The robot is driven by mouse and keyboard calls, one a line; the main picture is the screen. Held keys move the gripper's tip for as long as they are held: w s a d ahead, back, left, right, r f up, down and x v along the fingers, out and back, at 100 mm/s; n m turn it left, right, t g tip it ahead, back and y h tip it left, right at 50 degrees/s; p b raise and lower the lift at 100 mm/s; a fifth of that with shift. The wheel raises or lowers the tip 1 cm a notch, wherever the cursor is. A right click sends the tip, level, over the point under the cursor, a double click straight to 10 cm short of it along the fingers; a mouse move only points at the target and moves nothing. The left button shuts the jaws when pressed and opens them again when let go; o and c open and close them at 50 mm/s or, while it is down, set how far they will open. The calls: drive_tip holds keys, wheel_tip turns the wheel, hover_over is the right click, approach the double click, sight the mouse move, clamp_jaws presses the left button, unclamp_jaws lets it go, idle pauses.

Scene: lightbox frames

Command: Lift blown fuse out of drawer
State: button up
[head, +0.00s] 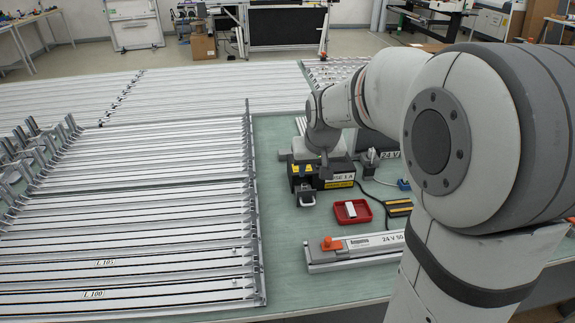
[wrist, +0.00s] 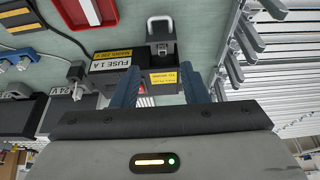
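A small grey shape lies at the drawer, but I cannot make out the fuse clearly. My gripper (wrist: 159,68) has its two blue fingers apart over the box, behind the drawer, with nothing held between them. In the head view my gripper (head: 325,168) is small and partly merges with the box.
A red tray (head: 340,218) with a white piece in it lies in front of the box, to the right. A long rail unit (head: 325,255) with an orange knob lies nearer. Racks of metal rails (head: 150,200) fill the left. Black devices with cables stand to the right.

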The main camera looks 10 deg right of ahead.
drive_tip(key=b, duration=0.1)
approach(304, 184)
drive_tip(key=shift+x, duration=0.75)
drive_tip(key=x, duration=0.7)
drive_tip(key=shift+f, duration=0.15)
clamp_jaws()
